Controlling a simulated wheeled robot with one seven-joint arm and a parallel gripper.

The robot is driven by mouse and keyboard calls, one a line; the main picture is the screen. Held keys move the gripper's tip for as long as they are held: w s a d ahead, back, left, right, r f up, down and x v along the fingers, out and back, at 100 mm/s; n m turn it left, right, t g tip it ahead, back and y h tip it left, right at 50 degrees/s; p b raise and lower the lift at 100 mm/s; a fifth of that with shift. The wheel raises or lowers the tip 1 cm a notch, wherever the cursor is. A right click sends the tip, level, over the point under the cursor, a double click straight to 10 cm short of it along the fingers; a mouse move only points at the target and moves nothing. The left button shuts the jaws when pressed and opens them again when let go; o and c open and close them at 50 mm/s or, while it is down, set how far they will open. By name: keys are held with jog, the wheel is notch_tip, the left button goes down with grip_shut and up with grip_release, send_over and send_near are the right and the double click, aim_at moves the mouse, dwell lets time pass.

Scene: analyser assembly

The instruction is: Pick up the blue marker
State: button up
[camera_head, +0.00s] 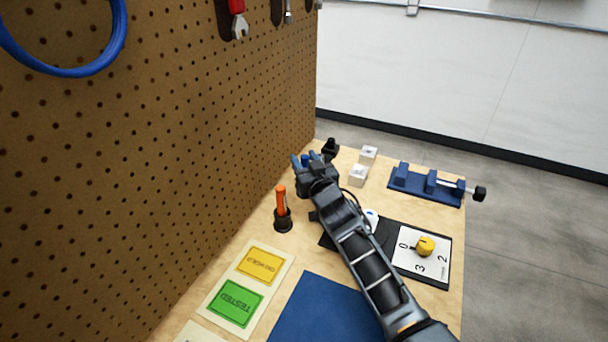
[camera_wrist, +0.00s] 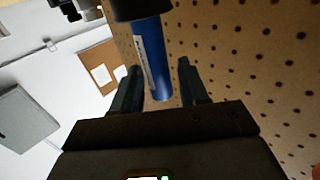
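The blue marker (camera_wrist: 156,60) has a pale label strip and sits in a black holder (camera_wrist: 140,9) in the wrist view. My gripper (camera_wrist: 158,72) is open, with one finger on each side of the marker's free end. Gaps show between the marker and both fingers, so it does not look gripped. In the head view my gripper (camera_head: 303,157) is at the far end of the table, close to the pegboard. It hides most of the marker and its holder there.
An orange marker (camera_head: 281,200) stands in a black holder (camera_head: 283,222) nearer than my gripper. The pegboard (camera_head: 200,150) rises close on the left. White blocks (camera_head: 358,175), a blue fixture (camera_head: 425,186) and a panel with a yellow knob (camera_head: 425,246) lie right.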

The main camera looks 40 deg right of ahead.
grip_shut()
jog(key=shift+r, duration=0.1)
